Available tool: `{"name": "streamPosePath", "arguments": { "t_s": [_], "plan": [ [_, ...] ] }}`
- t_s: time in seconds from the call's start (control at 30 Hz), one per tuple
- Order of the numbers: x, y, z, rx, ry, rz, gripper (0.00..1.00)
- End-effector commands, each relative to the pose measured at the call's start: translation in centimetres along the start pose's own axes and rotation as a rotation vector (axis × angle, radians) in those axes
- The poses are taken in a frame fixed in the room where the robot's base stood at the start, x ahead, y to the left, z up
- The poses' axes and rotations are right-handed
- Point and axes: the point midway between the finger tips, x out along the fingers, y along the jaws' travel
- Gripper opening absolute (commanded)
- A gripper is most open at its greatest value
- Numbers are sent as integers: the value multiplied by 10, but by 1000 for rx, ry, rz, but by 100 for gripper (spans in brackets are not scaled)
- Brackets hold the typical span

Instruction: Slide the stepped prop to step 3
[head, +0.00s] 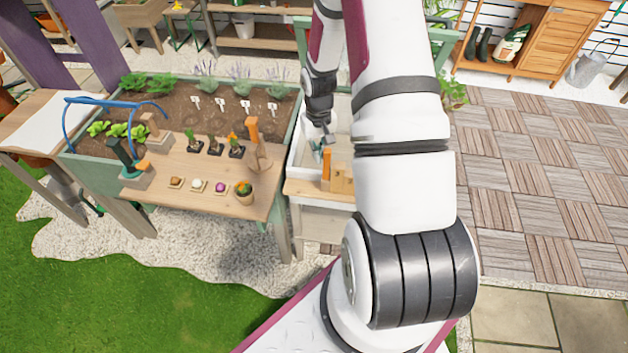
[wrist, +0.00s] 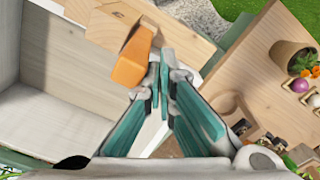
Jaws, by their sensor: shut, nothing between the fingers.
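The stepped prop (head: 341,180) is a light wooden block with steps at the front of the white-walled box right of the bench. An orange upright piece (head: 326,167) stands at its left end. In the wrist view, the wooden steps (wrist: 122,22) are at the top and the orange piece (wrist: 134,62) points towards me. My gripper (head: 318,150) is over the box, just behind the orange piece. In the wrist view, its teal fingers (wrist: 164,62) are shut and empty, their tips close beside the orange piece. I cannot tell whether they touch it.
The wooden bench (head: 165,200) on the left holds small potted plants (head: 214,145), a trowel (head: 256,140) and a terracotta pot (head: 244,192). A planter bed (head: 180,108) lies behind. My arm hides the right part of the box.

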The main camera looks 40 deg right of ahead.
Motion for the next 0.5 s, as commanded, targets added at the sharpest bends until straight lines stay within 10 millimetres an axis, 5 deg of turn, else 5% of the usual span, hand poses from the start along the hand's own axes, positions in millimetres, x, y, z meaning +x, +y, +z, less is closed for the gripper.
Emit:
{"name": "streamPosePath", "arguments": {
  "t_s": [0.5],
  "plan": [
    [0,15,9,2,-1,0,0]
  ]
}}
